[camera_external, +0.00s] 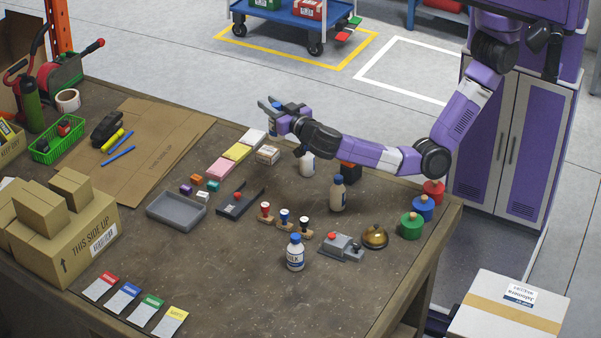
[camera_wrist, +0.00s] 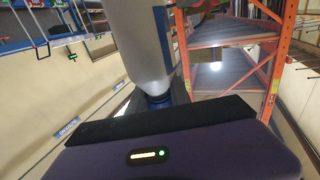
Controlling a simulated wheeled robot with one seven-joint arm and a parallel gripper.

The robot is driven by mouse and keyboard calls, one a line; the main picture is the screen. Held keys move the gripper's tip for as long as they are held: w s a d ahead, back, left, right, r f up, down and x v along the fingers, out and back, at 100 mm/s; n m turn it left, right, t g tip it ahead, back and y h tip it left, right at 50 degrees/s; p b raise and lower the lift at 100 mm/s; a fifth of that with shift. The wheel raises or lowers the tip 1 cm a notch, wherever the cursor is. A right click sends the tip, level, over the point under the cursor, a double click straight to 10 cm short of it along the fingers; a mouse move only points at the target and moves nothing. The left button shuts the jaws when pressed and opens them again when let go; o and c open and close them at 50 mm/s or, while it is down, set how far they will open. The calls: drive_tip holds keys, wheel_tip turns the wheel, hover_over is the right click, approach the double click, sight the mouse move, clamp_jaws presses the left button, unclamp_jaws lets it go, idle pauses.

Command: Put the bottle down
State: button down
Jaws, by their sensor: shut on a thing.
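My gripper (camera_external: 271,107) is shut on a bottle (camera_external: 273,127) and holds it above the far edge of the workbench (camera_external: 240,290). My gripper and arm partly hide this bottle in the external view. In the wrist view the bottle (camera_wrist: 147,45) fills the upper middle, with a whitish body, a blue label edge and a blue cap (camera_wrist: 158,100) towards my gripper. Three other bottles stand on the bench: a white one (camera_external: 307,166) partly under my arm, a beige one with a dark cap (camera_external: 338,196), and a milk bottle with a blue cap (camera_external: 295,256).
Stamps (camera_external: 284,219), a grey device (camera_external: 340,247), a bell (camera_external: 375,236) and coloured round-knobbed items (camera_external: 411,226) crowd the middle and right. A grey tray (camera_external: 176,211), sticky-note pads (camera_external: 237,152) and cartons (camera_external: 65,240) are further left. The front middle of the bench is bare.

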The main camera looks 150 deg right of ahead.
wheel_tip(320, 180, down, 20)
drive_tip(key=b, duration=0.3)
drive_tip(key=shift+s+g, duration=0.25)
drive_tip(key=shift+g, duration=0.05)
drive_tip(key=shift+a+f, duration=0.1)
drive_tip(key=shift+f, duration=0.1)
drive_tip(key=c, duration=1.2)
unclamp_jaws()
drive_tip(key=p+v, duration=0.2)
drive_tip(key=v, duration=0.4)
drive_tip(key=p+v, duration=0.2)
drive_tip(key=v, duration=0.4)
drive_tip(key=shift+r, duration=0.2)
